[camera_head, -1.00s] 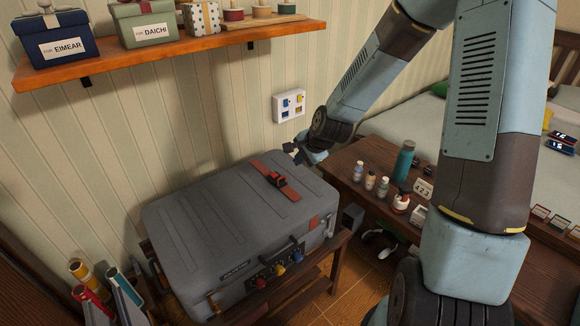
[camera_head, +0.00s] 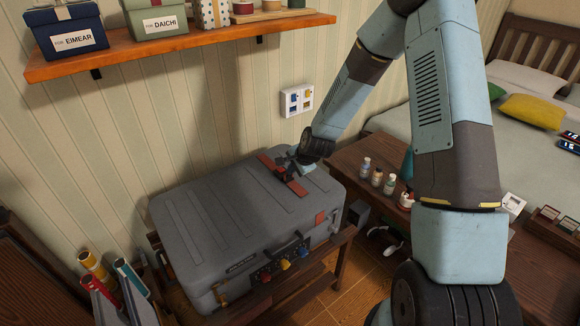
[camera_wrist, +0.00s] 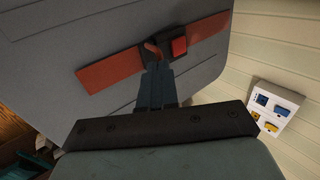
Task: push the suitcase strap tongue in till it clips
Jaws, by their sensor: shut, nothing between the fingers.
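The grey suitcase (camera_head: 235,225) lies flat on a dark wooden stand, a red strap (camera_head: 293,188) across its lid. In the wrist view the strap runs in two parts, a longer left piece (camera_wrist: 112,68) and a shorter right piece (camera_wrist: 208,32). A red buckle piece (camera_wrist: 179,47) sits between them. A small curved red part (camera_wrist: 154,50), perhaps the tongue's end, shows just left of it. My gripper (camera_wrist: 156,73) is shut and empty, its tips over the strap beside that part. Contact is unclear. In the head view my wrist hides part of the strap.
A wall plate (camera_head: 296,100) with coloured switches is behind the suitcase. A shelf (camera_head: 180,47) with gift boxes is above left. A table with small bottles (camera_head: 377,178) stands to the right. The suitcase lid left of the strap is clear.

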